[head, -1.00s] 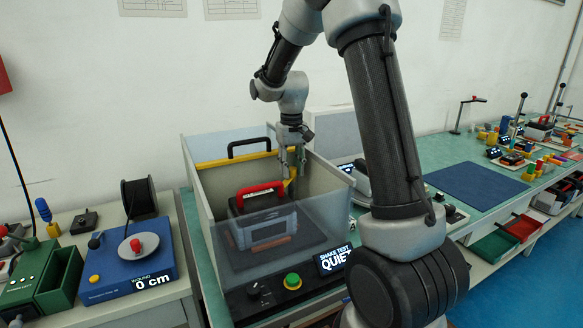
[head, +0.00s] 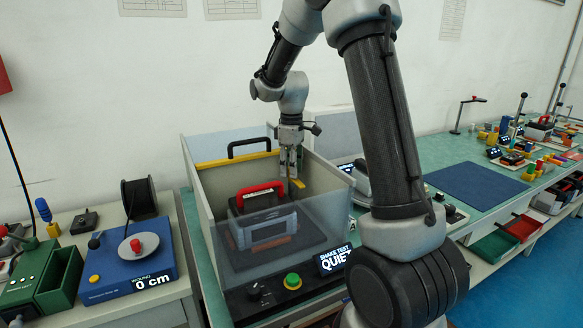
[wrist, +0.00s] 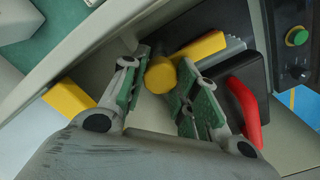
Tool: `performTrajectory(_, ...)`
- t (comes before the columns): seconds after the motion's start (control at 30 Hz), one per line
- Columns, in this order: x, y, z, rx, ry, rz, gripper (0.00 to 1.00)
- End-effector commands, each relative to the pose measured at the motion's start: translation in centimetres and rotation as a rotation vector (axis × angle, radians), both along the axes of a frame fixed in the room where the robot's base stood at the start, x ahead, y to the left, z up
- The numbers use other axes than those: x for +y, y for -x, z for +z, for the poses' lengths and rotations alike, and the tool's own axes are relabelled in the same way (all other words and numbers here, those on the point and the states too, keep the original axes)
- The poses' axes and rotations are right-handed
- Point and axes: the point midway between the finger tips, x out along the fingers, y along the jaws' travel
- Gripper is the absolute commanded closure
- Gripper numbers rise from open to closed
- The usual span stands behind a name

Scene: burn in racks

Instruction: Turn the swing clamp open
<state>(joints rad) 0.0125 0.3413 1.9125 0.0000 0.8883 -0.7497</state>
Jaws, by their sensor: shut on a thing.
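The swing clamp (wrist: 201,46) is a yellow arm with a round yellow knob at its end, in the upper middle of the wrist view. In the head view a small yellow part of the clamp (head: 298,183) shows just right of my fingertips. My gripper (wrist: 163,82) has its green-padded fingers on either side of the knob and is shut on it. In the head view my gripper (head: 290,168) points down inside the clear-walled shake test box (head: 200,200). A grey case with a red handle (head: 262,188) stands in the box, left of the gripper.
The box has a yellow rear bar (head: 225,160) and a black handle (head: 249,148) behind. A green button (head: 292,281) and a display reading QUIET (head: 334,259) are at the front. A blue winding unit (head: 125,268) stands left. A blue mat (head: 475,192) lies clear at right.

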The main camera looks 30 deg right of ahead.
Motion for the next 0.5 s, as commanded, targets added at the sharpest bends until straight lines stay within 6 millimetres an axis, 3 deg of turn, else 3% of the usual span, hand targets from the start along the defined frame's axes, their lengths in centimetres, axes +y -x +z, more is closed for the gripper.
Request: performTrajectory(0.5,-0.01,-0.06,0.08,-0.002,0.001,0.062,1.0)
